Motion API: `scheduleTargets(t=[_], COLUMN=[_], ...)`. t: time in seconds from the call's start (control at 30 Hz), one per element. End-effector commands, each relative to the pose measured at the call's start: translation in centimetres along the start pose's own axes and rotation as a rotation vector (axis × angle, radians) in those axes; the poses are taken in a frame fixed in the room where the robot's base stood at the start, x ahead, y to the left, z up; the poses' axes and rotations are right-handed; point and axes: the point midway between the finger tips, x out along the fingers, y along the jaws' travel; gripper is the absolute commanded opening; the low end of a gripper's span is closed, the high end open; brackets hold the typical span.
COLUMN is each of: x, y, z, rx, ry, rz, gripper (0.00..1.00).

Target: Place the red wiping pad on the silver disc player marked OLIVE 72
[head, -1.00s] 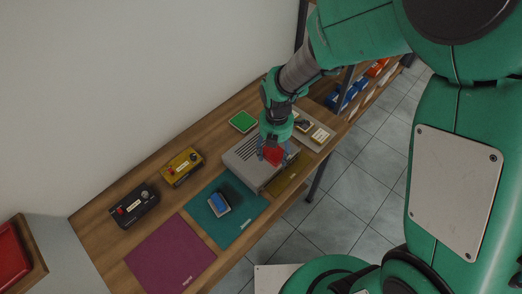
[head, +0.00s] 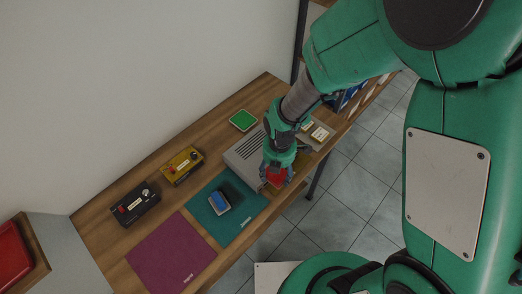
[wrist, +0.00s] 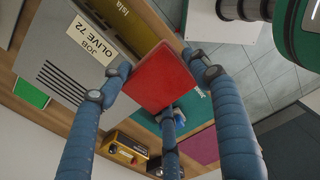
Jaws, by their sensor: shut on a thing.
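The red wiping pad (head: 276,178) is held in my gripper (head: 277,171), by the front edge of the silver disc player in the head view. In the wrist view the pad (wrist: 158,77) sits between my blue fingers (wrist: 160,92). The silver disc player (head: 243,153) has a vented grey top and stands on the wooden bench. In the wrist view the player (wrist: 62,58) lies left of the pad, with a label reading JOB OLIVE 72 (wrist: 92,40). The gap between pad and player cannot be judged.
An olive mat (wrist: 122,14) lies beside the player. A teal mat (head: 237,228) bears a blue-topped pad (head: 219,202). A purple mat (head: 170,255), black box (head: 135,205), yellow box (head: 182,166) and green pad (head: 243,120) are on the bench (head: 100,235). A tray (head: 322,138) stands behind.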

Motion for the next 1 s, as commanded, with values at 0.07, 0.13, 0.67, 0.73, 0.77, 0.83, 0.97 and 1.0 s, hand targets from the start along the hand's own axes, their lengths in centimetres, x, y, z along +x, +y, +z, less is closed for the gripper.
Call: scheduleTargets(t=[0.07,0.13,0.67,0.73,0.77,0.83,0.97,1.0], x=[0.3,0.4,0.4,0.5,0.5,0.6,0.8,0.8], y=[0.0,0.0,0.8,1.4,1.7,2.5,4.2,4.8], z=[0.0,0.0,0.4,0.7,0.9,1.3,2.2,2.5], rx=[0.0,0.0,0.0,0.0,0.0,0.0,0.0,0.0], ry=[0.0,-0.001,0.0,0.0,0.0,0.0,0.0,0.0], rz=[0.0,0.001,0.001,0.001,0.001,0.0,0.0,0.001], gripper=[0.36,0.36,0.36,0.36,0.36,0.36,0.36,0.36])
